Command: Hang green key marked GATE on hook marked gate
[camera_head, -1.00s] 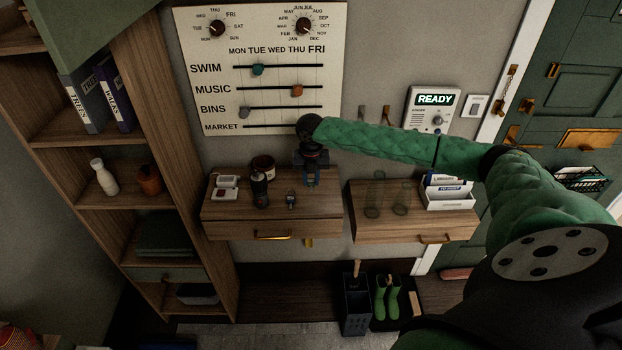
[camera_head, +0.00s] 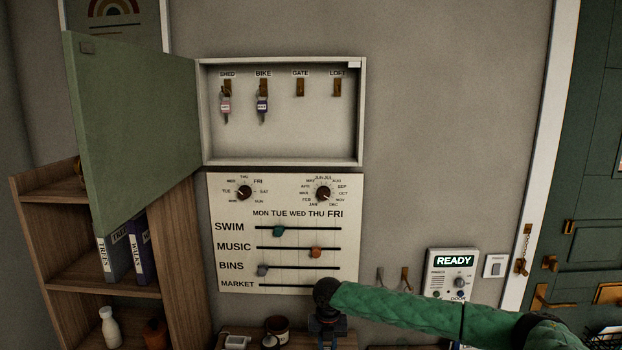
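The hook marked GATE (camera_head: 300,88) is bare, inside an open wall key cabinet (camera_head: 362,120). A pink-tagged key (camera_head: 225,106) hangs on the SHED hook (camera_head: 227,87) and a purple-tagged key (camera_head: 262,106) on the BIKE hook (camera_head: 263,86). The LOFT hook (camera_head: 337,87) is bare. No green key can be made out. My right gripper (camera_head: 328,341) points down at the bottom edge, well below the cabinet and over the shelf. Its fingertips are cut off, so I cannot tell whether it holds anything. My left gripper is out of view.
The cabinet's green door (camera_head: 130,130) stands open to the left. A calendar board (camera_head: 222,210) with dials and sliders is below the cabinet. A READY panel (camera_head: 452,275) and two wall hooks (camera_head: 405,278) are at right. A bookshelf (camera_head: 180,270) is at left.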

